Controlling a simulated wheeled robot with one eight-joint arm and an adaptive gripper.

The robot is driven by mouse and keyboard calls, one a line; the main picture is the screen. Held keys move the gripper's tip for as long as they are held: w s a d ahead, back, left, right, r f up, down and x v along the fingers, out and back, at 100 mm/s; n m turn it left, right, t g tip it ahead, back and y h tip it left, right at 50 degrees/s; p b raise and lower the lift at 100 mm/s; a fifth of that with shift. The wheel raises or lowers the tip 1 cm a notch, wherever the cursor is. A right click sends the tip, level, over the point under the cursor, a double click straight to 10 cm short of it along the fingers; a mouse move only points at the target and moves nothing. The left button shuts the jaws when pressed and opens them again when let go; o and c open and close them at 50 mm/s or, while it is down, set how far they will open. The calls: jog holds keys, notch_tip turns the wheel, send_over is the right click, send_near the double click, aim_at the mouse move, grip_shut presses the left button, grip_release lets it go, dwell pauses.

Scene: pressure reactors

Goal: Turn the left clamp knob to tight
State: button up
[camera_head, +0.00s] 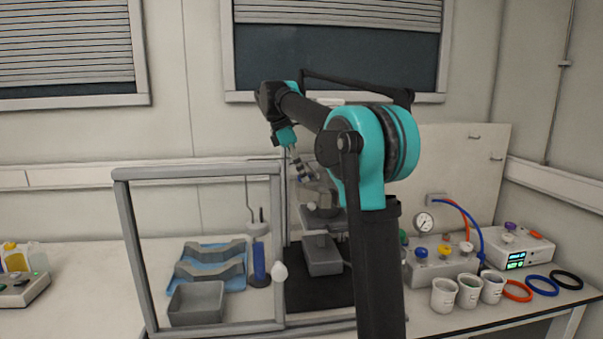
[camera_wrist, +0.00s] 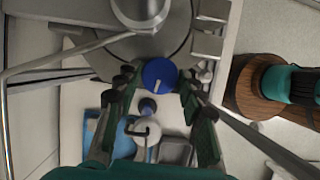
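A round blue knob (camera_wrist: 159,74) with a pale pointer line shows in the wrist view, at the edge of the grey metal reactor head (camera_wrist: 120,48). The pointer line runs roughly up and down in that view. My gripper (camera_wrist: 159,76) has its two dark green fingers on either side of the knob, with narrow gaps that make it look open. Whether a fingertip touches the knob is hard to tell. In the head view my gripper (camera_head: 301,172) points down at the grey reactor (camera_head: 322,208). My arm hides part of the reactor, and the knob is not clear there.
A grey-framed shield (camera_head: 280,220) stands left of the reactor. Behind it are a grey bin (camera_head: 197,303), a blue tray (camera_head: 236,284) and a blue cylinder (camera_head: 259,262). A valve box with a gauge (camera_head: 423,222) and white cups (camera_head: 444,294) stand right of my arm.

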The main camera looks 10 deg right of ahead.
jog(key=o, duration=0.3)
jog(key=v, duration=1.2)
